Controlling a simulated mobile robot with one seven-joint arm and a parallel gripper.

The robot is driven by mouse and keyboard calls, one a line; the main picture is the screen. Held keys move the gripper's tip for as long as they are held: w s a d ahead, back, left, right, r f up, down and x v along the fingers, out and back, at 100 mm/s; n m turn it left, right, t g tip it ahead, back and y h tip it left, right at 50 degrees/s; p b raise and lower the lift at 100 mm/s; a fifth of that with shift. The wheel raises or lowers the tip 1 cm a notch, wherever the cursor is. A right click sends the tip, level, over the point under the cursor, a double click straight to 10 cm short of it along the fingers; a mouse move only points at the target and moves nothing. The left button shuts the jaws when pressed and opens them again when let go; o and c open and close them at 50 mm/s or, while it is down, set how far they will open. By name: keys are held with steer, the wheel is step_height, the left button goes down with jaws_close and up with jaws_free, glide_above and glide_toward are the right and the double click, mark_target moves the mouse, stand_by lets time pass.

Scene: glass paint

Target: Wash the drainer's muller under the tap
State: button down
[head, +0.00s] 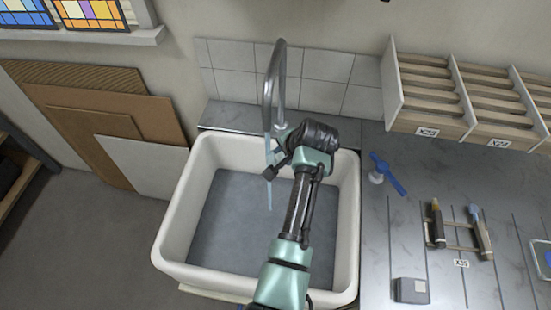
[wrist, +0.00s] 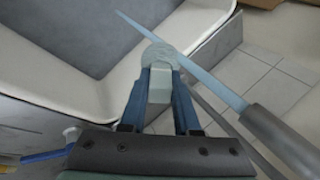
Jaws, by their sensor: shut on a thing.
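In the wrist view my gripper (wrist: 160,92) has its blue fingers closed on a pale grey-green muller (wrist: 160,58), with its rounded end pointing away from me. The tap (head: 278,85) arches over the white sink (head: 172,225) in the head view. A blue stream of water (head: 269,188) falls from it into the basin. In the wrist view the stream (wrist: 190,65) passes close by the muller's right side; I cannot tell whether it touches it. In the head view my arm reaches over the sink to the tap, and hides the muller.
Right of the sink, a blue lever-like piece on a white base (head: 388,174) stands on the grey worktop (head: 405,235). Farther right lie two handled tools (head: 458,230) and a grey block (head: 411,290). Labelled racks (head: 430,100) stand behind. Boards (head: 150,166) lean left of the sink.

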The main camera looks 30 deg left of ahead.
steer(key=s+d+p, duration=0.2)
steer(key=d+p, duration=0.2)
steer(key=d, duration=0.3)
steer(key=shift+s+d, duration=0.25)
steer(key=shift+s, duration=0.1)
steer(key=shift+r, duration=0.1)
stand_by(1.2)
steer(key=s+d+r+p, duration=0.1)
steer(key=d+r+p, duration=0.3)
steer(key=p, duration=0.1)
steer(key=shift+s+d, duration=0.35)
steer(key=shift+s, duration=0.05)
